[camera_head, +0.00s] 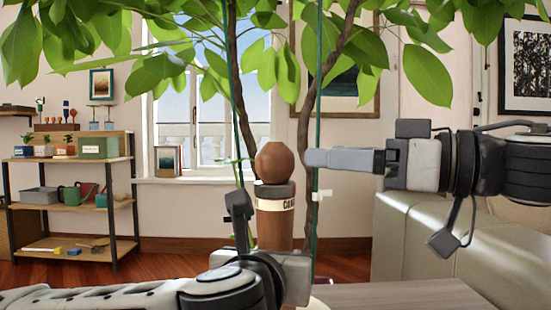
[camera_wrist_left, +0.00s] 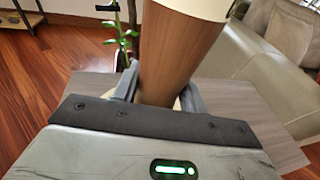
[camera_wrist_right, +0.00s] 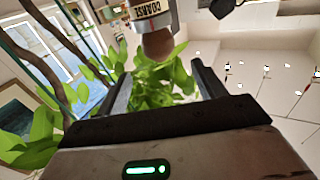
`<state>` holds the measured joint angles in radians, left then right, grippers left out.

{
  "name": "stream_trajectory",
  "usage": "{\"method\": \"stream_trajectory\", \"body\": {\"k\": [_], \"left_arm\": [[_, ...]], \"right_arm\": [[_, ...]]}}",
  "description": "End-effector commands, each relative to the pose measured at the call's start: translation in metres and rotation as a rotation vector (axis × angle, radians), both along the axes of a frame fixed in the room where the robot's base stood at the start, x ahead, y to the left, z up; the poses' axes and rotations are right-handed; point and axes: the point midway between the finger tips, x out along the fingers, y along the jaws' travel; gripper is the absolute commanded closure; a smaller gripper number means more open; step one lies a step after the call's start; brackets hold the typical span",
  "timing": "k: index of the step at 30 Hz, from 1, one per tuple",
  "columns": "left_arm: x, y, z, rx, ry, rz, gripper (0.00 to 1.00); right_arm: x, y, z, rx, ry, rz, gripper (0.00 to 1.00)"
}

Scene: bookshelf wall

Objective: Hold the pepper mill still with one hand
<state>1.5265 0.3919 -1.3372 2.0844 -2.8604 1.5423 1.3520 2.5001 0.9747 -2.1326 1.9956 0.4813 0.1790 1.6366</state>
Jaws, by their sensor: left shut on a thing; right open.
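The pepper mill (camera_head: 274,228) is upright, with a brown wooden body, a cream lettered band, a dark ring and a round knob. My left gripper (camera_wrist_left: 160,92) is shut on its lower body, with one finger on each side in the left wrist view. In the head view my left wrist hides the mill's foot. My right gripper (camera_head: 318,159) is level with the knob, just right of it, and is open. In the right wrist view the knob (camera_wrist_right: 158,46) lies ahead of the gap between the open fingers; I cannot tell whether it touches them.
A grey wooden table (camera_head: 400,295) is below. A leafy plant (camera_head: 335,55) with thin trunks and green stakes rises close behind the mill. A pale sofa (camera_head: 430,235) stands to the right. A shelf unit (camera_head: 72,205) and a window (camera_head: 205,110) are farther back.

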Motion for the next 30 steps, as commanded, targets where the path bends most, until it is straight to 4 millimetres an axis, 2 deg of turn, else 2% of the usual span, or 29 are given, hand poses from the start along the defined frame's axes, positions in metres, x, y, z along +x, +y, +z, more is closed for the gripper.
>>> {"method": "stream_trajectory", "body": {"k": [1, 6, 11, 24, 30], "left_arm": [[0.0, 0.0, -0.005, 0.005, 0.011, 0.0, 0.89], [0.0, 0.0, -0.005, 0.006, 0.011, 0.001, 0.89], [0.0, 0.0, -0.005, 0.005, 0.011, 0.0, 0.89], [0.0, 0.0, -0.005, 0.005, 0.011, 0.0, 0.89], [0.0, 0.0, -0.005, 0.005, 0.011, 0.0, 0.89]], "right_arm": [[0.005, -0.004, -0.001, -0.003, 0.001, 0.035, 0.31], [0.011, -0.012, -0.004, -0.019, 0.005, 0.132, 0.31], [0.014, -0.007, -0.006, -0.028, 0.006, 0.163, 0.31], [0.041, 0.071, -0.006, -0.028, 0.007, 0.164, 0.31], [0.049, 0.092, -0.005, -0.027, 0.005, 0.161, 0.31]]}}
